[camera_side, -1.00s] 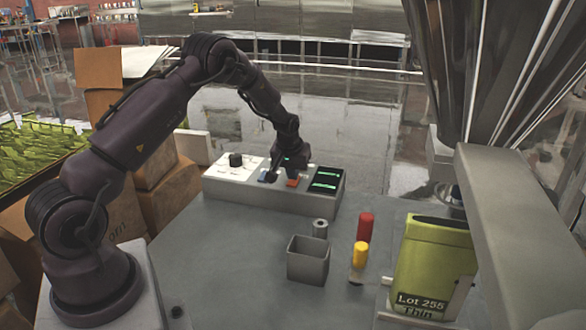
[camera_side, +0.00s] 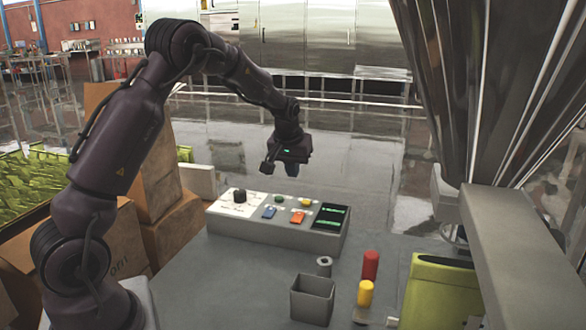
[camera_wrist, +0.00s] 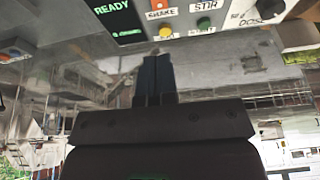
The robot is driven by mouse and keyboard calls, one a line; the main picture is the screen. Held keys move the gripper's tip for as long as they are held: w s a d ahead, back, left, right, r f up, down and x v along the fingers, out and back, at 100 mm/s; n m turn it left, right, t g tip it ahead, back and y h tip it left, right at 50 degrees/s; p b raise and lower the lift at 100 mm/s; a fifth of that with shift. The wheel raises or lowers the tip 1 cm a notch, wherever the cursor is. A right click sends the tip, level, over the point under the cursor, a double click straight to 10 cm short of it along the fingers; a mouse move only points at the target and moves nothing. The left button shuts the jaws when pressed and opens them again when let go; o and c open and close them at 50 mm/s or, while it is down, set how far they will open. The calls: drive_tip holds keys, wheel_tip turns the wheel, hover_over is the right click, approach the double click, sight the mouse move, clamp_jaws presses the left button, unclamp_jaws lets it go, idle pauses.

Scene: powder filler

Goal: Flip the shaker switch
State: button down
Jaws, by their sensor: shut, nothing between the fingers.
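The shaker switch, an orange rocker (camera_side: 297,217), is on the sloped top of the control panel (camera_side: 265,232) in the side view. In the wrist view it shows at the top edge by the "SHAKE" label (camera_wrist: 160,14), partly cut off. I cannot tell its position. My gripper (camera_side: 292,172) is above and behind the panel, clear of it, with its fingers pointing down. In the wrist view its dark fingers (camera_wrist: 153,62) are shut together and empty.
Beside the switch are a blue switch (camera_side: 268,212), green button (camera_side: 279,198), yellow button (camera_side: 305,202), black knob (camera_side: 239,196) and display (camera_side: 329,216) reading "READY". A grey open box (camera_side: 311,299), red cylinder (camera_side: 370,266) and yellow cylinder (camera_side: 365,292) stand in front.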

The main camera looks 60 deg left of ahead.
sight(300, 212)
drive_tip(key=shift+w+a+r, duration=0.1)
drive_tip(key=shift+w+a, duration=0.35)
drive_tip(key=shift+w, duration=0.05)
drive_tip(key=x, duration=1.4)
drive_tip(key=shift+s+d, duration=0.2)
drive_tip(key=shift+w+a+f, duration=0.1)
drive_tip(key=shift+f, duration=0.35)
